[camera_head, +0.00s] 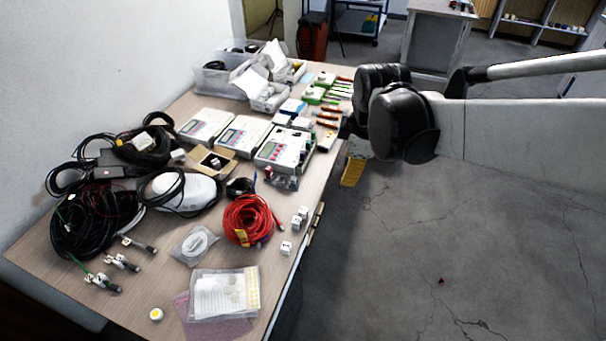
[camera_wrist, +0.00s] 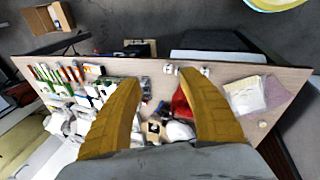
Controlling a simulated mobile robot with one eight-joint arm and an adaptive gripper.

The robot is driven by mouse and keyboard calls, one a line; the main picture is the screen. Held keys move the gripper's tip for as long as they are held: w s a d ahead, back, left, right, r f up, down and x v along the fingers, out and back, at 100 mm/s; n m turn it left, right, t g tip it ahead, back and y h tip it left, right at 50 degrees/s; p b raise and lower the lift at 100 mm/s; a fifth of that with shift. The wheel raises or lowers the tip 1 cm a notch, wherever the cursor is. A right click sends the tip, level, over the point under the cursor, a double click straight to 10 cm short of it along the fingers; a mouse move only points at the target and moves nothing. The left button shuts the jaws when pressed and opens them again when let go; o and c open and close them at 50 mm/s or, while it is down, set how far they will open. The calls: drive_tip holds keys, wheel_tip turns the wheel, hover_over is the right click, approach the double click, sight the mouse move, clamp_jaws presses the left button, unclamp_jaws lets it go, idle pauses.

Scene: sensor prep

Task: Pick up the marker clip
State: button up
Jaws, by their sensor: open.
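I cannot pick out the marker clip for certain; the small parts on the table are too small to tell apart. Slim orange and green pieces (camera_head: 340,88) lie in a row at the table's far right. In the wrist view similar pieces (camera_wrist: 72,72) show left of the fingers. Small white blocks (camera_head: 286,247) lie near the right table edge. My gripper (camera_wrist: 160,76) is open and empty, its two yellow fingers apart above the table. In the head view one yellow finger (camera_head: 352,172) shows beside the table edge; the rest is hidden behind my arm.
The table (camera_head: 165,275) is crowded. A red cable coil (camera_head: 247,220), black cables (camera_head: 85,225), white meters (camera_head: 283,150) and a bagged paper (camera_head: 224,294) lie on it. Clear bins (camera_head: 212,82) stand at the back. The floor (camera_head: 430,240) right of the table is free.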

drive_tip(key=w+a+f+n+g, duration=0.1)
drive_tip(key=w+a+f+n, duration=0.3)
drive_tip(key=w+f+n, duration=0.1)
drive_tip(key=n+g+p, duration=0.3)
drive_tip(key=n, duration=0.7)
hover_over(303, 210)
wheel_tip(303, 210, down, 14)
drive_tip(key=shift+n+h, duration=0.3)
wheel_tip(303, 210, down, 6)
drive_tip(key=shift+s+a+f+b, duration=0.1)
drive_tip(key=shift+s+b, duration=0.05)
drive_tip(key=shift+b, duration=0.75)
drive_tip(key=f+b, duration=0.1)
drive_tip(key=f, duration=0.1)
drive_tip(key=f+b, duration=0.1)
drive_tip(key=f, duration=0.2)
drive_tip(key=shift+w+f, duration=0.2)
drive_tip(key=shift+f, duration=0.05)
drive_tip(key=shift+r, duration=0.1)
drive_tip(key=c, duration=0.9)
